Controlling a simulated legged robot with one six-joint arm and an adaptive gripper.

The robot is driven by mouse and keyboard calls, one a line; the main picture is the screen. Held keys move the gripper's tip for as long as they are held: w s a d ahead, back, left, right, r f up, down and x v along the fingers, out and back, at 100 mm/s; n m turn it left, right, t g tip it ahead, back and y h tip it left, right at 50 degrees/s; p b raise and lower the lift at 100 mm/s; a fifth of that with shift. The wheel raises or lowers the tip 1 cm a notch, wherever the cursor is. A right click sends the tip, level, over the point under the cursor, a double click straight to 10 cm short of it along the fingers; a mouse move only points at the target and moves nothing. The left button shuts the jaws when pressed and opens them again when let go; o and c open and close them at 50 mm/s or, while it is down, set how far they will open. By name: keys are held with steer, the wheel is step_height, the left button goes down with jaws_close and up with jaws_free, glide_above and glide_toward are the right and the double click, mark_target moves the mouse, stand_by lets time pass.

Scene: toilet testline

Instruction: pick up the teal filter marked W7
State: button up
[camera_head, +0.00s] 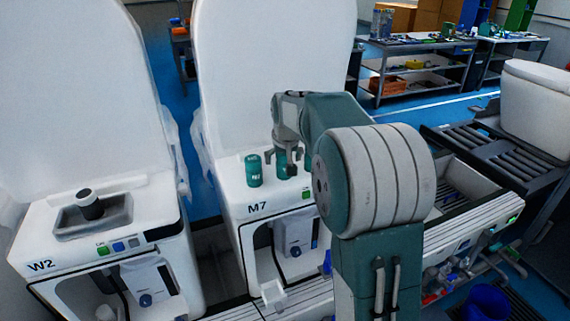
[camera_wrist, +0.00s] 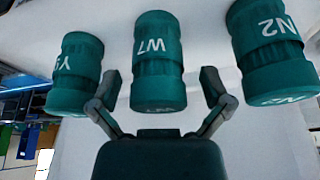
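The teal filter marked W7 (camera_wrist: 158,62) stands in the middle of the wrist view, its label readable. My gripper (camera_wrist: 165,88) is open, with one finger on each side of the W7 filter's lower part in the picture. I see no clear contact between the fingers and the filter. In the head view my gripper (camera_head: 283,163) is lowered over the white top of the M7 station (camera_head: 265,200), at a teal filter (camera_head: 282,163) partly hidden behind it.
Similar teal filters marked Y5 (camera_wrist: 75,75) and N2 (camera_wrist: 270,50) stand close on either side of W7. In the head view another teal filter (camera_head: 253,171) stands left of my gripper. The W2 station (camera_head: 60,250) is further left.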

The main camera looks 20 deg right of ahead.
steer(key=c, duration=1)
